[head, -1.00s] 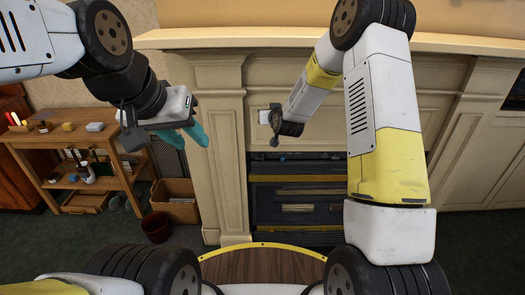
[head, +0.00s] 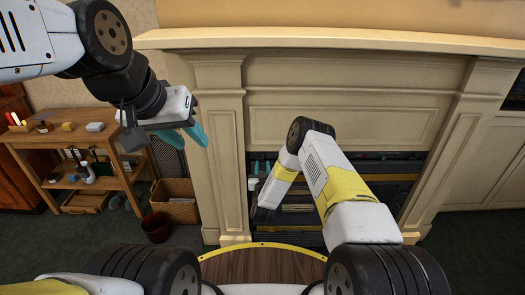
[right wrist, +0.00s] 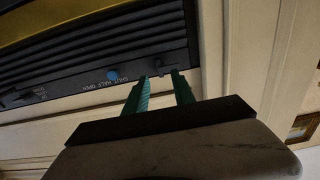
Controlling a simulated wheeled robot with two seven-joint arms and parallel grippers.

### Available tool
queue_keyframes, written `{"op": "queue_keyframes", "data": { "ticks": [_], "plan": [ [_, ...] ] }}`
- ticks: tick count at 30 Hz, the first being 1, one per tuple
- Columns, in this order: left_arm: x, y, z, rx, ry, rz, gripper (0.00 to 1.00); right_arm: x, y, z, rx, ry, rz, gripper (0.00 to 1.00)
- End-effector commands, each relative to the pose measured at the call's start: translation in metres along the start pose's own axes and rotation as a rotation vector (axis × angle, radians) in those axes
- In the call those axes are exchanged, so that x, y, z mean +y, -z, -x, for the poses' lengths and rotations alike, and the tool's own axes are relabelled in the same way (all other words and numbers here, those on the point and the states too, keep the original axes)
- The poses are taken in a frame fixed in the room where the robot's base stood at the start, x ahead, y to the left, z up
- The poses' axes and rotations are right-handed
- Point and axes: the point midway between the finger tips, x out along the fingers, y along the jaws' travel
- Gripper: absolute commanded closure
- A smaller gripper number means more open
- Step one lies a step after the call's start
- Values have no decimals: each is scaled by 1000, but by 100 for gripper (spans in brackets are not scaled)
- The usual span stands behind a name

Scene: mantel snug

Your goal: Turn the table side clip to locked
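I cannot make out a part that is clearly the table side clip. In the right wrist view, a dark slatted panel carries a small dark lever (right wrist: 160,68) just beyond my fingertips. A round blue knob (right wrist: 112,75) sits left of it, beside lettering that seems to read SHUT HALF OPEN. My right gripper (right wrist: 159,77) is open, its teal fingers apart near the lever; whether they touch it I cannot tell. In the head view my right gripper (head: 262,167) is small, at the left side of the fireplace opening. My left gripper (head: 193,147) is open and empty, raised before the mantel.
The cream fireplace surround (head: 225,150) rises close beside my right gripper.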

Motion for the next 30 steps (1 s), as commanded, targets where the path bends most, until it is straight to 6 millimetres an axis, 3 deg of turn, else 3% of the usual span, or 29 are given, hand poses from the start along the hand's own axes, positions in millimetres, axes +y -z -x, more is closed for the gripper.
{"op": "queue_keyframes", "data": {
  "ticks": [8,18,19,24,30],
  "plan": [
    [0,0,0,0,0,0,64,0,0,-38,0,0,-2,69],
    [0,0,0,0,0,0,64,0,0,-44,-2,1,-1,69],
    [0,0,0,0,0,0,64,0,0,-44,-2,1,-1,71],
    [0,0,0,0,0,0,64,0,0,-44,-2,1,-1,100],
    [0,0,0,0,0,0,64,0,0,-44,-2,1,0,100]
  ]
}}
